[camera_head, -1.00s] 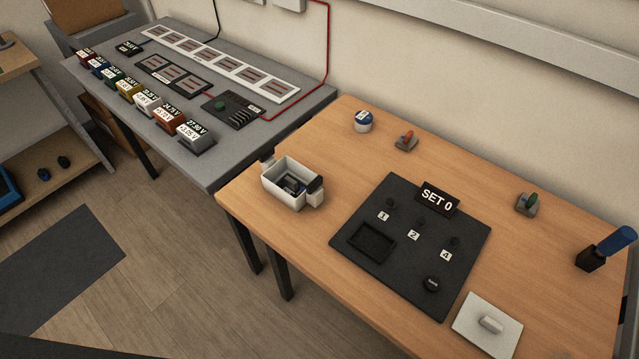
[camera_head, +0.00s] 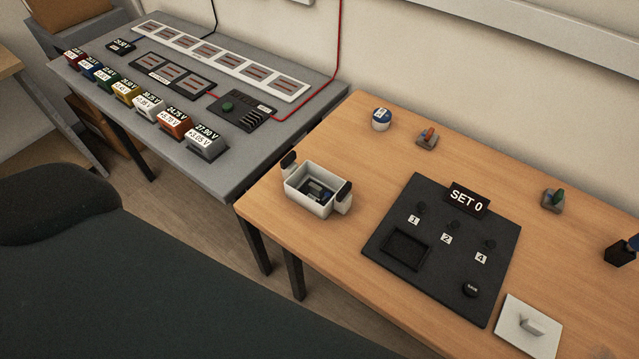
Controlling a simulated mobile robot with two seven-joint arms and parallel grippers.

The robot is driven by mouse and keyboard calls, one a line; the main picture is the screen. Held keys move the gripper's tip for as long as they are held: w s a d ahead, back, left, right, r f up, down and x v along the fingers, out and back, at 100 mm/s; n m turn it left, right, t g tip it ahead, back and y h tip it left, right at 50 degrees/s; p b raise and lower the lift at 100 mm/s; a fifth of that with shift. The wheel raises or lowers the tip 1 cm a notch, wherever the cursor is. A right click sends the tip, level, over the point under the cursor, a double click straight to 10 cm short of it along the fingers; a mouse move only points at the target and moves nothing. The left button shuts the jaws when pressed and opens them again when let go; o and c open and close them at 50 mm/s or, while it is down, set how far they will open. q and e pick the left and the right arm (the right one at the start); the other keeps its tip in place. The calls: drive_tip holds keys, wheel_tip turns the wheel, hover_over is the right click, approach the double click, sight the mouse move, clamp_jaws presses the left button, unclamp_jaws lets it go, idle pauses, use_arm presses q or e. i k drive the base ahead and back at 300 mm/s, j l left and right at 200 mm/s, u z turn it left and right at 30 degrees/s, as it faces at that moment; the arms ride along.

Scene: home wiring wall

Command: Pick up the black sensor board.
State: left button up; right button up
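A white open box (camera_head: 297,195) stands near the left end of the wooden table, with a dark upright piece on either side. Small dark parts (camera_head: 318,190) lie inside it; I cannot tell whether one is the black sensor board. A large flat black panel (camera_head: 405,287) lies on the table, with a "SET 0" sign, tags 1, 2 and 4, a rectangular recess (camera_head: 405,248) and a round knob (camera_head: 471,289). Neither of my grippers is in view.
A white plate (camera_head: 510,335) with a raised piece lies at the front right of the wooden table (camera_head: 345,255). Small parts stand along its back. The grey bench (camera_head: 225,165) on the left holds several coloured voltage blocks. A large dark shape (camera_head: 150,290) covers the lower left.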

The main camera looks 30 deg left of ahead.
sight(315, 191)
drive_tip(key=j+z, duration=0.15)
drive_tip(key=j, duration=0.3)
drive_tip(key=k+j+z, duration=0.15)
drive_tip(key=j, duration=0.3)
drive_tip(key=k+j+z, duration=0.1)
drive_tip(key=j, duration=0.85)
